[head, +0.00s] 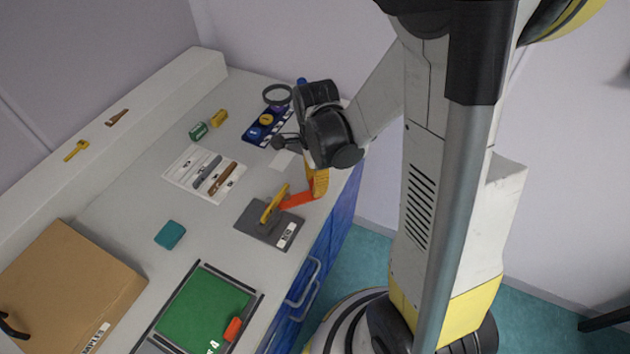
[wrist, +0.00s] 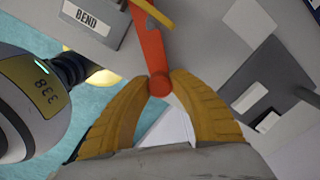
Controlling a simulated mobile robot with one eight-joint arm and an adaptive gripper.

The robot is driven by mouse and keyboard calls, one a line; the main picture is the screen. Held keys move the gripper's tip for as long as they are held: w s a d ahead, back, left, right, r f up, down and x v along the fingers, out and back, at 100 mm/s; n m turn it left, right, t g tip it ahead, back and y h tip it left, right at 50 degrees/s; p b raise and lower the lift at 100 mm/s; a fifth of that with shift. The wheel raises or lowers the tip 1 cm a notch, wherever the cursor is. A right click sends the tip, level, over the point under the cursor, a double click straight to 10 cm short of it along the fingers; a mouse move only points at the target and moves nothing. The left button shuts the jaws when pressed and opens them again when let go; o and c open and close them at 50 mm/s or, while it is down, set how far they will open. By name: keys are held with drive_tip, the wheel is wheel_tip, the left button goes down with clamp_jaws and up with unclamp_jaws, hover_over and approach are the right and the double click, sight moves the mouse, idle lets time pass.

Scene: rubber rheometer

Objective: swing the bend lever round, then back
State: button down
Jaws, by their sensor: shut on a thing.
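The bend lever is an orange-red arm (head: 298,200) on a dark grey base plate (head: 252,224) near the bench's front edge. A yellow piece (head: 274,204) stands upright on the plate. In the wrist view the lever (wrist: 149,48) runs up from between my fingers, next to the "BEND" label (wrist: 86,18). My gripper (head: 316,190) is at the lever's outer end, by the bench edge. In the wrist view my yellow fingers (wrist: 160,88) are closed around the lever's round end knob (wrist: 160,83).
A green mat (head: 203,304) with an orange block (head: 233,329) lies nearer. A white card with tools (head: 177,178), a blue tray (head: 255,138) and a teal block (head: 170,235) lie around the plate. A cardboard box (head: 70,285) stands left. Blue drawers (head: 335,235) drop below the edge.

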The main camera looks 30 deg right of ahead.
drive_tip(key=shift+s, duration=0.1)
drive_tip(key=c, duration=1.1)
unclamp_jaws()
drive_tip(key=shift+a, duration=0.1)
drive_tip(key=shift+c, duration=0.2)
wheel_tip(320, 180, up, 12)
drive_tip(key=s+a+r+n+t, duration=0.3)
drive_tip(key=n, duration=0.7)
drive_tip(key=s+a+r+n+t, duration=0.3)
drive_tip(key=n+t, duration=0.1)
drive_tip(key=n, duration=0.6)
drive_tip(key=shift+a, duration=0.4)
